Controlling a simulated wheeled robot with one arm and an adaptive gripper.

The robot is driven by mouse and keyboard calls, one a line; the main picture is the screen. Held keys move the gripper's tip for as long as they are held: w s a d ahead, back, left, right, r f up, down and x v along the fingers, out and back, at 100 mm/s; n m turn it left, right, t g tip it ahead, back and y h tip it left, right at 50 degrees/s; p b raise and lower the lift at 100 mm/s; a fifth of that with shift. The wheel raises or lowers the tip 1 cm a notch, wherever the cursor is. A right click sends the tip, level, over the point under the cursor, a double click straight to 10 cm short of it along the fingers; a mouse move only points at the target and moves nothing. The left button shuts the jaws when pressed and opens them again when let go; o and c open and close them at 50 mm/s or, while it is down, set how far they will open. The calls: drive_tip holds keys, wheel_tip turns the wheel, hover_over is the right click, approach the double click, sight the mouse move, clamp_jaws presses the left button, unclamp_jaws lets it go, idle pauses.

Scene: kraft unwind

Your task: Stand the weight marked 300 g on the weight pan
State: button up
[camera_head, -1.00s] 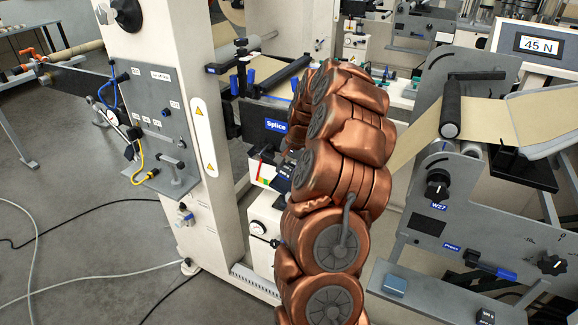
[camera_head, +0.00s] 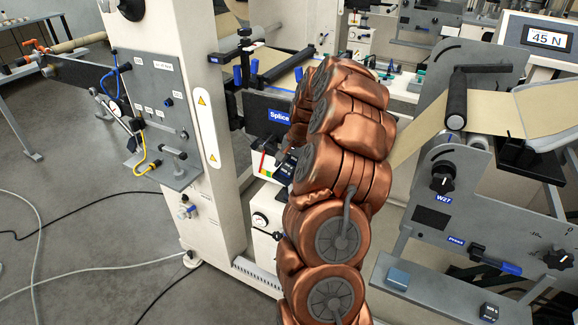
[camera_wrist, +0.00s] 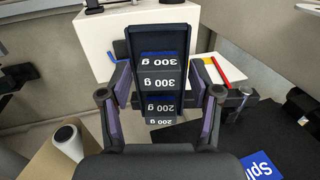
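In the wrist view, a dark upright holder (camera_wrist: 190,30) contains dark weight blocks with white print. The upper faces read 300 g, marking a 300 g weight (camera_wrist: 163,80), and the lower ones appear to read 200 g (camera_wrist: 161,108). My gripper (camera_wrist: 160,75) is open, one purple-padded finger at each side of the blocks. Narrow gaps seem to separate the fingers from them. In the head view my copper-coloured arm hides most of the gripper and holder. I cannot identify the weight pan in either view.
A white cabinet with a grey panel (camera_head: 155,95) and gauge stands left. The Splice table (camera_head: 265,120) is behind my arm. A right-hand machine carries a shelf (camera_head: 440,292) with a blue-grey block (camera_head: 398,279) and a dark block (camera_head: 489,312). Cables cross the open floor at left.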

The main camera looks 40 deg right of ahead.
drive_tip(key=shift+o, duration=0.2)
drive_tip(key=v, duration=1.2)
drive_tip(key=s+a+r+n+g, duration=0.1)
drive_tip(key=s+a+r+n, duration=0.2)
drive_tip(key=a, duration=1.1)
drive_tip(key=s+a+n+g, duration=0.1)
drive_tip(key=s+a+n, duration=0.3)
drive_tip(key=a, duration=1)
drive_tip(key=s+a+f+n+g, duration=0.1)
drive_tip(key=s+a, duration=0.4)
drive_tip(key=s, duration=0.5)
drive_tip(key=s+a+f+n+g, duration=0.1)
drive_tip(key=s+a+f+n, duration=0.2)
drive_tip(key=s, duration=0.8)
drive_tip(key=a+n, duration=0.2)
drive_tip(key=n, duration=0.1)
drive_tip(key=shift+f+n+g+h, duration=0.3)
drive_tip(key=shift+f+h, duration=0.1)
